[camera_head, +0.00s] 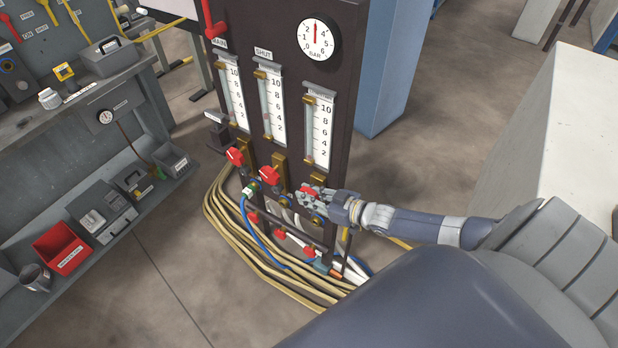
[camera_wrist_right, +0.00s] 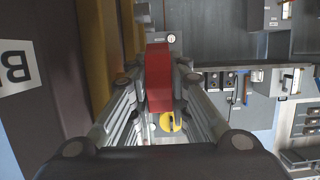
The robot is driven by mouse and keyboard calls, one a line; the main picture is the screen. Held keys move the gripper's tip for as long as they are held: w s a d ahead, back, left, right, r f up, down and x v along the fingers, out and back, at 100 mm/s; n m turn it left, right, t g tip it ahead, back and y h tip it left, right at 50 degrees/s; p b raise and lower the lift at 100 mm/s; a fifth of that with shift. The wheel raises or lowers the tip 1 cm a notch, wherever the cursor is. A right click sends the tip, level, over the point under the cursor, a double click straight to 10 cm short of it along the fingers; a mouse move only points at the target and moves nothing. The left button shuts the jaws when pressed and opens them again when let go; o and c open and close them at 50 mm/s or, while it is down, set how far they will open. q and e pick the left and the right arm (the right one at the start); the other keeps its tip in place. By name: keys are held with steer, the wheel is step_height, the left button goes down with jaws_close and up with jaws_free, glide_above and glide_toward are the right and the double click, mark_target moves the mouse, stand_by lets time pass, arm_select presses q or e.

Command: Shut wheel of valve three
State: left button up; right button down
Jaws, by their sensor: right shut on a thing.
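A dark panel (camera_head: 290,100) carries three gauge tubes with scales, each above a red valve wheel. The left wheel (camera_head: 235,156) and the middle wheel (camera_head: 269,175) are free. The right-hand wheel (camera_head: 309,193) sits below the right tube (camera_head: 318,130), partly hidden by my right gripper (camera_head: 312,194). In the right wrist view, the red wheel (camera_wrist_right: 158,78) stands between the fingers of the right gripper (camera_wrist_right: 160,85), which is shut on it. My left gripper is not in view.
A round pressure gauge (camera_head: 317,39) is at the panel's top. Blue hose (camera_head: 255,230) and beige hoses (camera_head: 225,230) run along the floor below. A workbench with a red bin (camera_head: 62,248) stands at left. A pale block (camera_head: 560,130) is at right.

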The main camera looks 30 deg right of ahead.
steer(key=shift+t, duration=0.3)
steer(key=c, duration=1.8)
jaws_free()
steer(key=v, duration=1.2)
steer(key=shift+r, duration=0.15)
